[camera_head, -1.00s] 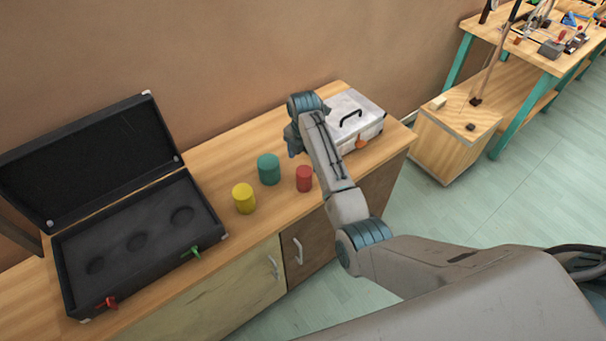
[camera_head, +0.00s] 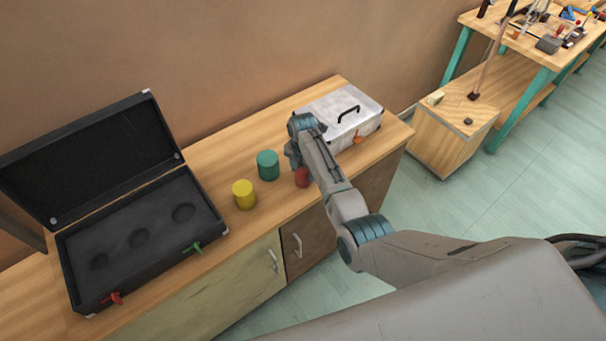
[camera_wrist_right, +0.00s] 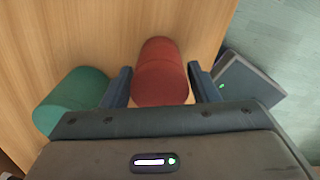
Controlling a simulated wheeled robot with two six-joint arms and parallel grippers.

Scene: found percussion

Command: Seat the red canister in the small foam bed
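The red canister (camera_head: 301,178) stands on the wooden counter, partly covered by my right arm in the head view. In the right wrist view the red canister (camera_wrist_right: 160,72) shows between the two fingers of my right gripper (camera_wrist_right: 162,86). The fingers are open, with a gap on each side of it. The open black case (camera_head: 140,240) at the left holds dark foam with three round beds. The lower-left bed (camera_head: 98,262) looks the smallest. All three beds are empty. My left gripper is not in view.
A green canister (camera_head: 268,166) stands close to the red one and also shows left of my fingers in the wrist view (camera_wrist_right: 70,103). A yellow canister (camera_head: 244,195) stands nearer the case. A silver box (camera_head: 345,112) sits at the counter's right end.

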